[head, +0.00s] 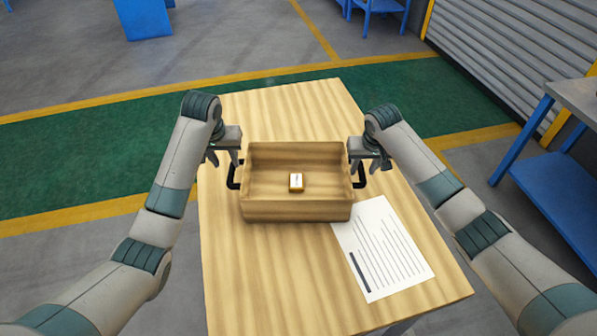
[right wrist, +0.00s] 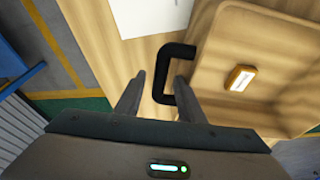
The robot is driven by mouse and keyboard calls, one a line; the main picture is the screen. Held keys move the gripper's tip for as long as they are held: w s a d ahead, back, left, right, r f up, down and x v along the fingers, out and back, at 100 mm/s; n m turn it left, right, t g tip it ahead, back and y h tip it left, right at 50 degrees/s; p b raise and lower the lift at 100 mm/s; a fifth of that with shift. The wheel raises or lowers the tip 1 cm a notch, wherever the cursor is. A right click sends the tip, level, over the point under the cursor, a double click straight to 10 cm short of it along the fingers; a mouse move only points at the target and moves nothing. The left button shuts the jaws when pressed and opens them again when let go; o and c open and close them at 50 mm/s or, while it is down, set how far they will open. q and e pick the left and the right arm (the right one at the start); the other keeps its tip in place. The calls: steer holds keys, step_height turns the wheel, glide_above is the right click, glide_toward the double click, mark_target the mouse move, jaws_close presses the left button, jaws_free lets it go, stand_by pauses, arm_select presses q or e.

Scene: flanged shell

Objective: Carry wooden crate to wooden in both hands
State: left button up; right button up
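The wooden crate (head: 297,211) stands upright on the wooden table (head: 260,290), with a black handle on each side. A small orange and white box (head: 296,182) lies inside it and also shows in the right wrist view (right wrist: 241,78). My left gripper (head: 226,160) is above the left handle (head: 234,177); its fingers look apart. My right gripper (head: 371,163) is at the right handle (head: 360,175). In the right wrist view its two fingers (right wrist: 158,95) are spread, with the black handle (right wrist: 172,75) between or just past their tips.
A white printed sheet (head: 383,248) lies on the table at the crate's front right, partly close to the crate's corner. The table is bare in front and behind. A blue-framed bench (head: 570,150) stands at the right, beyond the floor gap.

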steer(key=shift+v, duration=3.1)
